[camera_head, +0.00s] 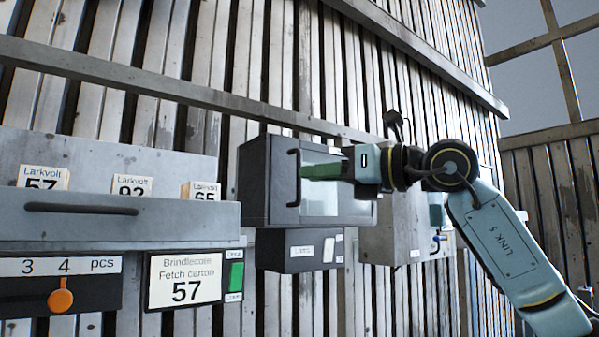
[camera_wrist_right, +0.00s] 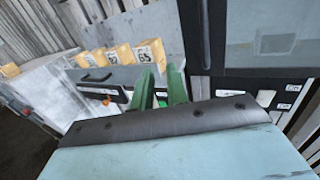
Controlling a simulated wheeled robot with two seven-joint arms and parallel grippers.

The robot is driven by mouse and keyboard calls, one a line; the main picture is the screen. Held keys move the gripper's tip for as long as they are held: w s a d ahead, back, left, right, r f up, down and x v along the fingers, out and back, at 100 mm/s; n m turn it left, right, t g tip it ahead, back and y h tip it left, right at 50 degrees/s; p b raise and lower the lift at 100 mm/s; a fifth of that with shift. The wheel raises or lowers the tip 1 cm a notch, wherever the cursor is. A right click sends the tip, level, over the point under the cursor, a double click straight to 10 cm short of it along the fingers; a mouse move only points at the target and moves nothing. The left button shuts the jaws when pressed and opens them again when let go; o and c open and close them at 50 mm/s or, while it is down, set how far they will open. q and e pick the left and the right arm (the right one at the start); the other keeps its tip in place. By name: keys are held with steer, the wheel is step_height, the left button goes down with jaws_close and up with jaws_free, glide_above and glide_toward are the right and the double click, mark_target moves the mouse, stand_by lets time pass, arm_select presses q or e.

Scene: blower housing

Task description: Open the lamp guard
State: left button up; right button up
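The likely lamp guard is a dark-framed cover with a pale pane (camera_head: 320,195) and a vertical black bar handle (camera_head: 293,178), on a dark box on the wall. It appears closed. Its pane also shows at the right of the right wrist view (camera_wrist_right: 272,42). My right gripper (camera_head: 306,172) reaches in from the right, with its green fingers in front of the pane beside the handle. In the right wrist view its two fingertips (camera_wrist_right: 160,70) are apart with nothing seen between them. I cannot tell whether a finger touches the handle. My left gripper is not in view.
At left is a grey bin (camera_head: 130,215) with a dark handle and several labelled cartons. Below are an orange knob (camera_head: 60,298), a sign reading 57 (camera_head: 186,280) and a green switch (camera_head: 236,277). A small black labelled box (camera_head: 300,251) sits under the cover. A grey box (camera_head: 392,235) is at right.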

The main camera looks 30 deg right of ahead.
steer(key=s+d+r+m+t+h, duration=0.1)
steer(key=s+d+r+m+h, duration=0.1)
steer(key=d+r+h, duration=0.3)
steer(key=y+p, duration=0.1)
steer(key=p, duration=0.4)
glide_above(299, 201)
step_height(299, 201, down, 2)
steer(key=shift+w+d+f, duration=0.15)
steer(key=shift+w+f, duration=0.1)
steer(key=shift+w, duration=0.05)
jaws_close()
